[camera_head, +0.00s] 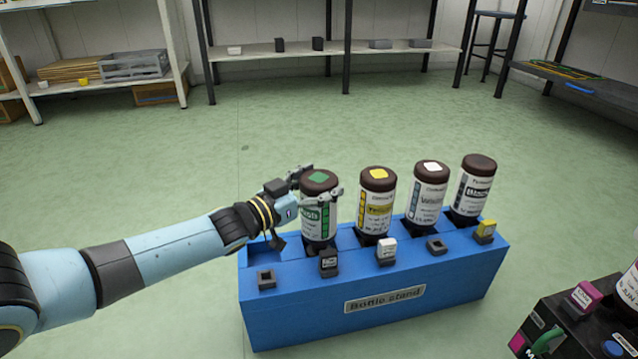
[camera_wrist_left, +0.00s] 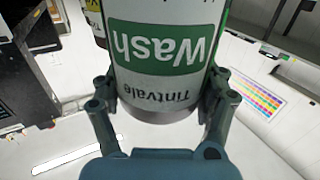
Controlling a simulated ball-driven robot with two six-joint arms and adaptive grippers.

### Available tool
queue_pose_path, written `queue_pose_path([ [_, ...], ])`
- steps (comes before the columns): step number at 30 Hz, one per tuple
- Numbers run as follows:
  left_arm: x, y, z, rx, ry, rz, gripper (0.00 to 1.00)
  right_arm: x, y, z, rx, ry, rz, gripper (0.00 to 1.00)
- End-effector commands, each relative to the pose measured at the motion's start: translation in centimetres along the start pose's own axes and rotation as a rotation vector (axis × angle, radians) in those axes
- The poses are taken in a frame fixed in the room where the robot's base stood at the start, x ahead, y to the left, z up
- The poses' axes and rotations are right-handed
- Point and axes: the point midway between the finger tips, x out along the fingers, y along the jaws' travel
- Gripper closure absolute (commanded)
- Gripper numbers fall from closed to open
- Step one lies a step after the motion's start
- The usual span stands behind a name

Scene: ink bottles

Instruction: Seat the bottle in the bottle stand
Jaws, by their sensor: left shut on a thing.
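My left gripper (camera_head: 318,190) is shut on a bottle (camera_head: 319,216) with a dark cap, a green top patch and a white and green label. In the left wrist view the same bottle (camera_wrist_left: 160,50) shows between the fingers, its "Wash" label upside down in the picture. The blue bottle stand (camera_head: 375,302) is below it. The held bottle looks upright, at the left part of the stand, left of the yellow-topped bottle (camera_head: 377,200). Its lower end meets the stand's top in the picture; I cannot tell how deep it sits. My right gripper is not in view.
A white-topped bottle (camera_head: 429,196) and a dark-capped bottle (camera_head: 475,188) stand further right in the stand. Small blocks line its front, one yellow (camera_head: 485,230). A dark unit (camera_head: 570,325) with a magenta block is at bottom right. The floor behind is clear.

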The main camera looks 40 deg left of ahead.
Motion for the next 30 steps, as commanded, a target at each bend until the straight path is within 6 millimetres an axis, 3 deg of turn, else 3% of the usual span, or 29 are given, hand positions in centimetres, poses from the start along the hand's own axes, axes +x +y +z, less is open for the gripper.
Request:
queue_pose_path([
  [12, 0.1, 0.0, 0.5, 0.0, 0.004, 0.001, 0.83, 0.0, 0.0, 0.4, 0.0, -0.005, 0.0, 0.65],
  [13, 0.1, 0.0, 0.5, 0.0, 0.004, 0.001, 0.21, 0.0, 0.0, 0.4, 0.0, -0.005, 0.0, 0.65],
  [18, 0.0, 0.0, 0.6, 0.0, 0.002, 0.001, 0.0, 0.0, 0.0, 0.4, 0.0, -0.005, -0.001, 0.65],
  [26, -0.1, 0.0, 0.8, 0.0, -0.003, -0.001, 0.0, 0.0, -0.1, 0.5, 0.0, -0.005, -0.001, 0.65],
  [30, -1.3, 0.0, 0.8, 0.0, -0.004, 0.0, 0.0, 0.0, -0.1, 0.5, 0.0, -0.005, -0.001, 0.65],
])
